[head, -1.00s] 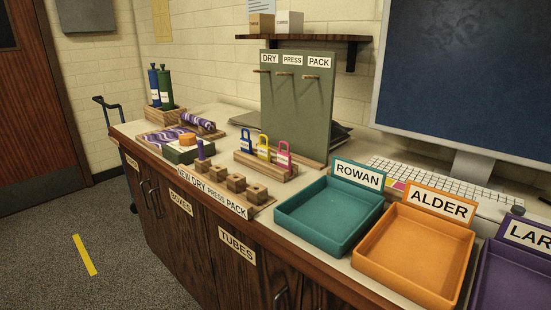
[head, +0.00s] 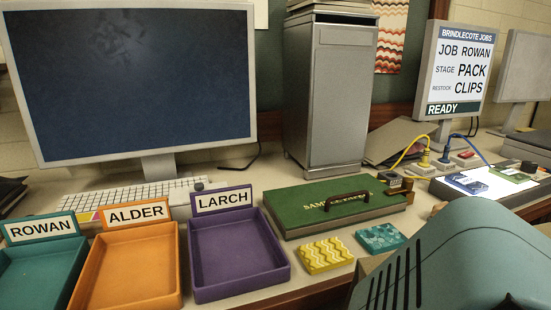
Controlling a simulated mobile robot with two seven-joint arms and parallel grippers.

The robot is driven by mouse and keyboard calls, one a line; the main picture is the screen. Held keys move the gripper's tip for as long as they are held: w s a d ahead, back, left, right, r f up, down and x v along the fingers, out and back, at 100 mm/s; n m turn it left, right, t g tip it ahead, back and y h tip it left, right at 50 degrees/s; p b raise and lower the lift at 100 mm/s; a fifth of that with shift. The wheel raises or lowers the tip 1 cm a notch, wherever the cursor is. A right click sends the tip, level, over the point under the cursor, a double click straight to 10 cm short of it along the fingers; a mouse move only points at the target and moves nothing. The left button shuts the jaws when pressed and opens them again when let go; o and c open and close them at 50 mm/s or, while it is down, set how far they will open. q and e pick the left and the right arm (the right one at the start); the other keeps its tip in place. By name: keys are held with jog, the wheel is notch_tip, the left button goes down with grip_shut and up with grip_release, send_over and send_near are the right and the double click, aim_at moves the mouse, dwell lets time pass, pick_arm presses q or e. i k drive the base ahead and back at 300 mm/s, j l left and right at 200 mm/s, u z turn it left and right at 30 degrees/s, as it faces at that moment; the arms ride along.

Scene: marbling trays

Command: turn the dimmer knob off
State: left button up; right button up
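A small dark knob (head: 528,167) shows at the far right in the head view, at the back right of a brightly lit white panel (head: 492,184). It looks like the dimmer knob, but it is too small to read its setting. The panel glows, and flat patterned pieces lie on it. Neither of my grippers is in view. A large blue-grey rounded part, which seems to be mine, fills the lower right and hides the counter there.
Teal, orange and purple trays (head: 282,262) stand at the left front. A green box (head: 300,212), yellow tile (head: 326,255) and teal tile (head: 381,238) lie mid-counter. A grey cabinet (head: 328,100) stands behind. Yellow and blue cables with plugs (head: 424,160) lie left of the panel.

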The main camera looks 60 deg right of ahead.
aim_at(529, 167)
jog(key=z, duration=3.3)
